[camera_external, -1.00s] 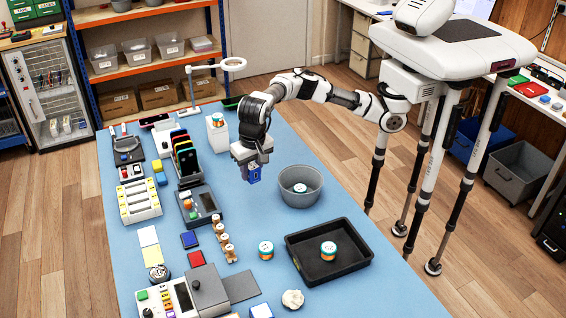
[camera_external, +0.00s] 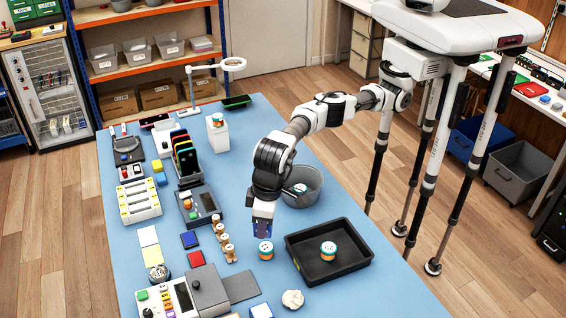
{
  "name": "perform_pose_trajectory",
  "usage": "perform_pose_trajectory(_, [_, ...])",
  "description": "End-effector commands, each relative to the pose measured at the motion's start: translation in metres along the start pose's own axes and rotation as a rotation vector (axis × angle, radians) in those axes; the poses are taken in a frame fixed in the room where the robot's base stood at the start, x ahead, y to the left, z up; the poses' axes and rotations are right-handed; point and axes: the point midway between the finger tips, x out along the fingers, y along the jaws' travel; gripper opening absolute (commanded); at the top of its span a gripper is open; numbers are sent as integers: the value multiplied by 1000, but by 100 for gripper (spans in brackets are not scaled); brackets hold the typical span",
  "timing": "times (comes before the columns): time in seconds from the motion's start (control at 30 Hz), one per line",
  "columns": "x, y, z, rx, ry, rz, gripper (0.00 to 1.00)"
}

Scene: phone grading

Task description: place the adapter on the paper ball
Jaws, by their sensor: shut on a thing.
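My gripper (camera_external: 262,230) is shut on a small dark blue item, which appears to be the adapter (camera_external: 261,228); the fingers and arm partly hide it. It hangs above the blue table, just behind a round orange, white and teal striped piece (camera_external: 265,251). I cannot tell whether the two touch. The paper ball (camera_external: 293,299), a crumpled off-white lump, lies on the table near the front, below and right of my gripper. Nothing shows on top of it.
A black tray (camera_external: 364,258) with another striped piece stands right of my gripper. A grey bowl (camera_external: 312,197) is behind it, partly hidden by my arm. Small wooden figures (camera_external: 224,240) stand left. A grey device (camera_external: 208,292) is left of the paper ball.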

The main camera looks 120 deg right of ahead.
Motion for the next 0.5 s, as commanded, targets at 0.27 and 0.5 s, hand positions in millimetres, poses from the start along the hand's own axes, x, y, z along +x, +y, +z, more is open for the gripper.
perform_pose_trajectory(0.27, [26,-67,69,-396,-5,-46,10])
perform_pose_trajectory(0.5, [49,-81,91,-523,-2,-62,10])
